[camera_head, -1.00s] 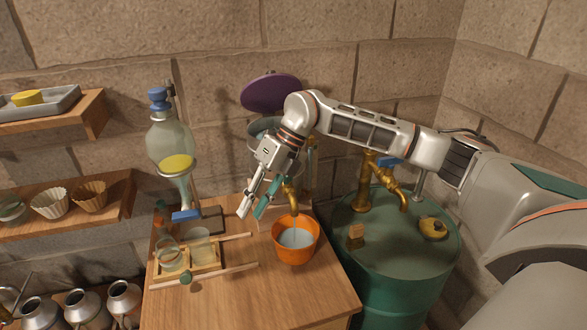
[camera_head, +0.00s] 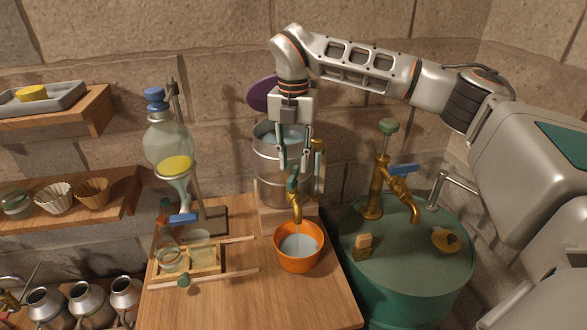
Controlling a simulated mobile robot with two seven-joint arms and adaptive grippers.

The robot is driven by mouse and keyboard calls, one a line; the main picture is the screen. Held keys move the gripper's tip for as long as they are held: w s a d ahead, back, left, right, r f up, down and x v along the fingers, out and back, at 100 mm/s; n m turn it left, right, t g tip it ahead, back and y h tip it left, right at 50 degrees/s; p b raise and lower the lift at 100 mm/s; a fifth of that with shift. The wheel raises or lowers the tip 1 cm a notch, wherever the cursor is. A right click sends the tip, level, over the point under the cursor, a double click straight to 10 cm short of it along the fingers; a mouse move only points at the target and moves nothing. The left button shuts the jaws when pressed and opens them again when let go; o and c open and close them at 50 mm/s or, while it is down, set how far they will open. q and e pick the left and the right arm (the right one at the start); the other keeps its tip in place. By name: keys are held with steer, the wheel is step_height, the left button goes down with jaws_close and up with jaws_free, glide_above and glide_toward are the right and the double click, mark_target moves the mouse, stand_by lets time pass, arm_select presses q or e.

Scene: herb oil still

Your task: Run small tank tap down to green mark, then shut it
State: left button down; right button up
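The small tank (camera_head: 268,186) is a metal drum with liquid inside, on a wooden stand at the back of the table. Its brass tap (camera_head: 297,205) has a teal handle (camera_head: 292,184) and points down over an orange bowl (camera_head: 299,262) holding pale liquid. A thin stream seems to fall from the spout. A sight gauge (camera_head: 319,160) with brass fittings stands at the tank's right side, partly behind my gripper; I cannot make out its level or a green mark. My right gripper (camera_head: 296,168) points down, open and empty, just above the tap handle. My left gripper is out of view.
A green drum (camera_head: 400,262) with a brass, blue-handled tap (camera_head: 404,182) stands right of the table. A glass separating flask (camera_head: 169,145) and a wooden rack of jars (camera_head: 207,273) are on the left. The table front (camera_head: 250,305) is clear.

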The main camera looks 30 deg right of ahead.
mark_target(293, 173)
steer(key=f, duration=0.2)
steer(key=shift+w+f, duration=0.2)
steer(key=shift+f, duration=0.15)
steer(key=shift+s+f, duration=0.1)
steer(key=shift+f, duration=0.25)
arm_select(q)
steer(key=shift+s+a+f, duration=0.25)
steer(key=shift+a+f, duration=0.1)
arm_select(e)
steer(key=shift+f, duration=0.1)
jaws_close()
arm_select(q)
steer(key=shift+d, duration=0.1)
